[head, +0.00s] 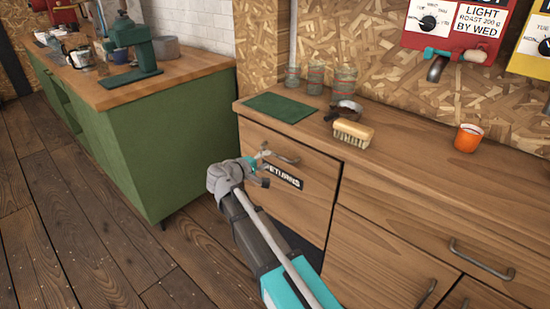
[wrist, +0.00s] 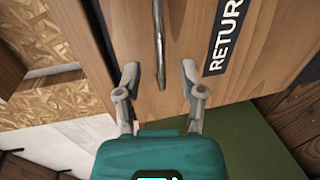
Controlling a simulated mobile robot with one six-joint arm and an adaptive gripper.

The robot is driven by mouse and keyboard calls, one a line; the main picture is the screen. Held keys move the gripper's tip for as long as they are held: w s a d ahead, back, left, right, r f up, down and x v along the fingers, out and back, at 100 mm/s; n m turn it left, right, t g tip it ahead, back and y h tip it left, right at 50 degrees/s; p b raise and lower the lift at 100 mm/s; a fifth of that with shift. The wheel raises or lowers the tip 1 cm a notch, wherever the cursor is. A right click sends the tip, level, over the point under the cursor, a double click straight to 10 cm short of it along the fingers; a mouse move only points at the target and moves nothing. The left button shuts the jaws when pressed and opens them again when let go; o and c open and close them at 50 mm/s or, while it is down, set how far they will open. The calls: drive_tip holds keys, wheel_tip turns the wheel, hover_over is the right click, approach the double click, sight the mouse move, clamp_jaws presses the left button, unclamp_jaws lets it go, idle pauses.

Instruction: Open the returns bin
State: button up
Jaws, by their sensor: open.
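The returns bin (head: 308,212) is a wooden front at the left end of the long counter, with a black RETURNS label; its front looks shut. The label also shows in the wrist view (wrist: 226,38). A metal bar handle (head: 284,158) sits above the label, partly hidden by my gripper in the head view. My gripper (head: 263,168) is open and empty at the bin's front. In the wrist view the handle (wrist: 159,45) reaches down between my two open fingertips (wrist: 160,76). Contact with the handle cannot be told.
The countertop above holds a green mat (head: 281,107), a brush (head: 353,134), a dark scoop (head: 344,110), several jars and an orange cup (head: 468,138). Drawers with handles (head: 482,260) lie to the right. A green cabinet (head: 170,145) stands left, with open floor (head: 70,220) before it.

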sight(276, 156)
drive_tip(key=shift+b+x, duration=0.5)
drive_tip(key=shift+x, duration=2.6)
drive_tip(key=shift+c, duration=0.3)
clamp_jaws()
drive_tip(key=shift+a, duration=0.15)
